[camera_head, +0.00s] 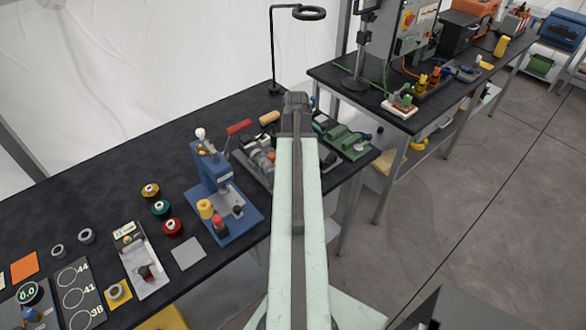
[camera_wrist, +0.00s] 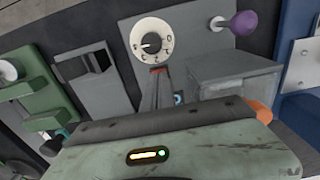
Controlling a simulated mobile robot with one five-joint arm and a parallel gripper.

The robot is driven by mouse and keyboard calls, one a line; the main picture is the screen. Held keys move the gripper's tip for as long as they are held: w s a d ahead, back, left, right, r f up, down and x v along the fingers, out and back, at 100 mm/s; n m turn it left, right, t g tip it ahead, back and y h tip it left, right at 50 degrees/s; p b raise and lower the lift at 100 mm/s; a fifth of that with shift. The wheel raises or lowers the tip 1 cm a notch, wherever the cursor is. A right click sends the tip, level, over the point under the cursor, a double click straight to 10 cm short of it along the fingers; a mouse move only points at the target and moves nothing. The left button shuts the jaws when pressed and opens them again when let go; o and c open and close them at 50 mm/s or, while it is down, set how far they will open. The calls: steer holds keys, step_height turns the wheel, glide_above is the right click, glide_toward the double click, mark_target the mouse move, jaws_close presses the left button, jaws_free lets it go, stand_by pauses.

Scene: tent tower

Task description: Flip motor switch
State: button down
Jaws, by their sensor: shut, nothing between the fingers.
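In the wrist view, a round white dial with a dark pointer knob (camera_wrist: 150,43) sits on a grey plate; it looks like the motor switch. Small markings ring its edge, too small to read surely. My gripper (camera_wrist: 158,71) is shut and empty, its narrow fingertips just below the dial's lower rim in the picture. I cannot tell whether they touch it. In the head view my arm reaches over the dark bench and hides the gripper and the dial.
A purple knob (camera_wrist: 244,23) stands right of the dial, with a grey box (camera_wrist: 234,76) below it. A green device (camera_wrist: 38,95) is at left. In the head view a blue press (camera_head: 216,190) and a green machine (camera_head: 345,139) flank my arm.

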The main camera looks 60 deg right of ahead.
steer(key=shift+f+b, duration=0.6)
steer(key=shift+f, duration=0.05)
steer(key=shift+r, duration=0.15)
step_height(320, 180, up, 7)
steer(key=p, duration=0.7)
